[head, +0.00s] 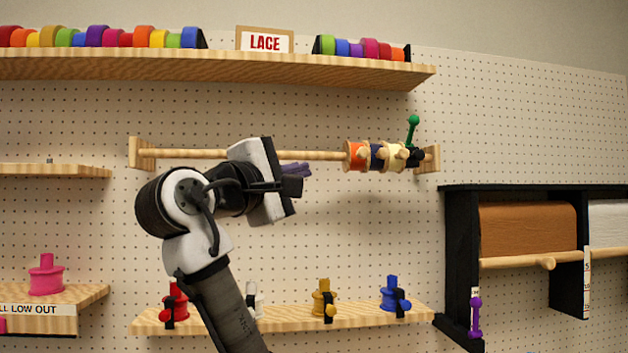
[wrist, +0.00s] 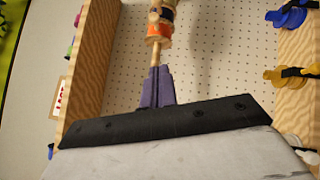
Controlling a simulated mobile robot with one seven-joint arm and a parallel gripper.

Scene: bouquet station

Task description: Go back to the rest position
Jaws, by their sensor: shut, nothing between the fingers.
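My gripper (head: 296,176) is raised in front of the pegboard, close to the wooden rod (head: 215,155) in the head view. Its purple fingers are shut together with nothing between them, as the wrist view (wrist: 158,88) also shows. Several spools sit on the right end of the rod, among them an orange one (head: 356,156), a dark blue one (head: 377,156) and a cream one (head: 396,157). They lie to the right of my fingertips, apart from them. A green knobbed stick (head: 412,130) stands up at the rod's right end. My arm hides part of the rod.
Above is a shelf (head: 220,66) of colourful rolls with a LACE sign (head: 265,42). Below is a shelf (head: 290,321) with red, white, yellow and blue spools. A black rack (head: 457,260) with a brown roll (head: 527,230) stands at right. A pink spool (head: 46,276) is at left.

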